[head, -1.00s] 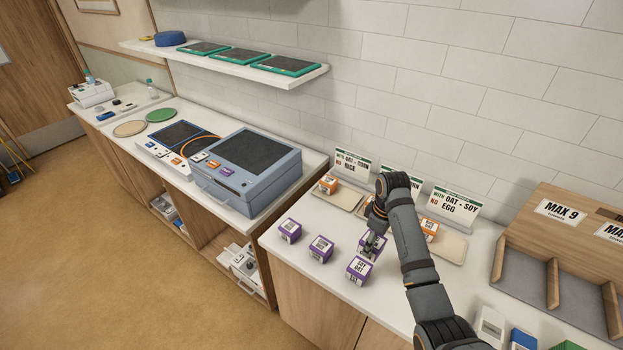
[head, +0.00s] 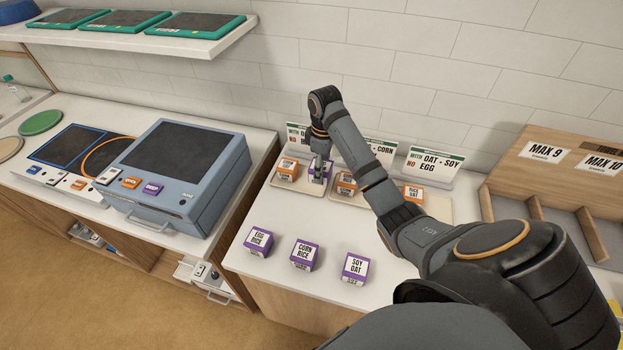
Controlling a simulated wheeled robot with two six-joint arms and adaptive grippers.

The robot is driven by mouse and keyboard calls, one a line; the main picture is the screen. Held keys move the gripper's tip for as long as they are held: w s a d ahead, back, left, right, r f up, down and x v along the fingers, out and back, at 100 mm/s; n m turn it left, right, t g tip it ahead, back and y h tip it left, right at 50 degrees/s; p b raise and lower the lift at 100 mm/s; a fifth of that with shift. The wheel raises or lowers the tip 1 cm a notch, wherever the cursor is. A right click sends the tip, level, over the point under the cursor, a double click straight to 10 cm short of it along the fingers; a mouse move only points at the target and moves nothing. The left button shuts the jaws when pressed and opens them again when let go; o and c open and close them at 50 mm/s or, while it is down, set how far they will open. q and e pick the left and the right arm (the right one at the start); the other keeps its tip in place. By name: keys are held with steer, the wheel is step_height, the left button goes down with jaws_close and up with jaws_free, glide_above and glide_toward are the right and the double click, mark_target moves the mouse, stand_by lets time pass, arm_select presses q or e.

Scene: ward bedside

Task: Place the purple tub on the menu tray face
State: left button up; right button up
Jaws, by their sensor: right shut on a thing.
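My right gripper (head: 319,162) is shut on a purple tub (head: 316,176), mostly hidden by the fingers. The tub is at the right end of the left menu tray (head: 291,187), beside an orange tub (head: 287,169). I cannot tell whether it touches the tray face. The sign (head: 297,136) behind that tray is partly hidden by my arm. Three more purple tubs stand on the counter in front: EGG RICE (head: 258,239), CORN RICE (head: 304,255) and SOY OAT (head: 354,268). My left gripper is not in view.
A middle orange tub (head: 345,184) and a right orange tub (head: 413,195) stand on the other trays. The OAT - SOY, NO EGG sign (head: 431,164) stands behind the right tray. A wooden divided rack (head: 550,190) is at right, a blue-grey box (head: 185,175) at left.

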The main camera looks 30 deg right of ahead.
steer(key=w+f+b, duration=0.1)
steer(key=w+f, duration=0.1)
steer(key=w+d+f+b, duration=0.1)
steer(key=w+f, duration=0.1)
steer(key=w+d+f+b, duration=0.1)
steer(key=w+f, duration=0.1)
steer(key=shift+w+d, duration=0.1)
steer(key=shift+w, duration=0.2)
steer(key=shift+w+d+f, duration=0.1)
steer(key=shift+w+f, duration=0.2)
steer(key=shift+f, duration=0.05)
steer(key=shift+w+f, duration=0.15)
steer(key=shift+f, duration=0.05)
step_height(320, 180, down, 2)
steer(key=shift+f+p, duration=0.25)
steer(key=shift+p, duration=0.55)
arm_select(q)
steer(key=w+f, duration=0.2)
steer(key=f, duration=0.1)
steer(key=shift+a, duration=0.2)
arm_select(e)
steer(key=shift+f, duration=0.35)
steer(key=o, duration=1.3)
steer(key=shift+f, duration=0.1)
